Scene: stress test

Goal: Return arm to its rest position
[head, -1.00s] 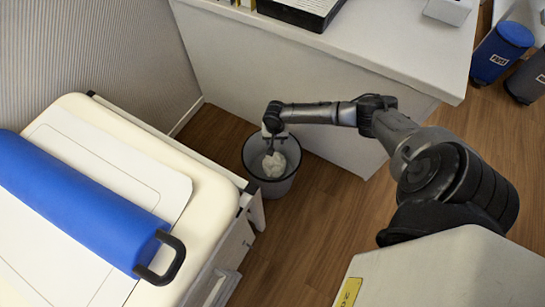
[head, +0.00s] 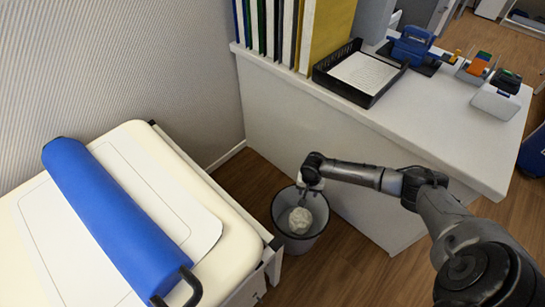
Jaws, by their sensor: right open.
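My right arm reaches in from the right, and its gripper (head: 311,186) points down over the rim of a dark round waste bin (head: 298,242). The gripper is small in the view, with its jaws apart. A crumpled white paper ball (head: 300,220) lies inside the bin, below and a little left of the gripper, apart from it. My left gripper is not in view.
A cream padded table (head: 235,265) with a blue roll (head: 115,220) is at the left. A white counter (head: 440,125) carries binders (head: 290,30), a black paper tray (head: 362,72), a blue hole punch (head: 412,45) and a white dispenser (head: 497,100). Wood floor shows around the bin.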

